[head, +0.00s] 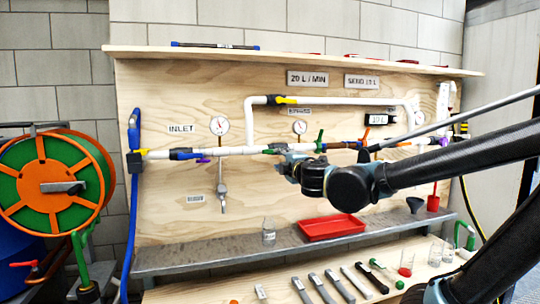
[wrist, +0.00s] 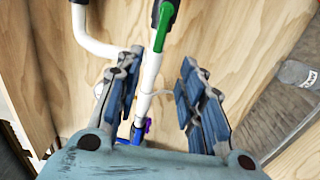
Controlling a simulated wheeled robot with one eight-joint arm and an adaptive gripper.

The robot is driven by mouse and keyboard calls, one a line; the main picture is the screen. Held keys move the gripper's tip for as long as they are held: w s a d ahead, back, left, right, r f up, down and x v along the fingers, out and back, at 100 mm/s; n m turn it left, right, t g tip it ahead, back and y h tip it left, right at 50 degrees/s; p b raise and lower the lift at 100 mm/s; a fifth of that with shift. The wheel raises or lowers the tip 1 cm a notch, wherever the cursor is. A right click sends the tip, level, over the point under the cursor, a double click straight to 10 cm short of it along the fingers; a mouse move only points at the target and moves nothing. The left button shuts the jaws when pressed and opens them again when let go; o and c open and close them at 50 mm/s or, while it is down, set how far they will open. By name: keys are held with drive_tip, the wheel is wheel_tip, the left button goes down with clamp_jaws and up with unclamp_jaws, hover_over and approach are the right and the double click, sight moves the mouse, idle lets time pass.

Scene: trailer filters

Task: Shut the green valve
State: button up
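A green valve handle (head: 270,151) lies along the white horizontal pipe on the plywood panel, just left of my gripper (head: 287,157). The wrist view shows a green handle (wrist: 163,32) with a dark body on the white pipe, beyond my fingertips at the top. My gripper (wrist: 163,70) is open and empty there, with the pipe showing between its blue-padded fingers. I cannot tell whether the fingers touch the pipe. Another green handle (head: 320,140) stands upright to the right of my gripper in the head view.
Blue (head: 182,154) and purple (head: 203,158) valves sit leftward on the pipe. A yellow valve (head: 287,100) is on the upper pipe; an orange handle (head: 366,134) is farther right. A grey shelf (head: 190,260) below bears a red tray (head: 331,227) and a glass (head: 268,232).

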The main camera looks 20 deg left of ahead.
sight(270, 152)
drive_tip(key=x, duration=1.6)
drive_tip(key=shift+w, duration=0.3)
clamp_jaws()
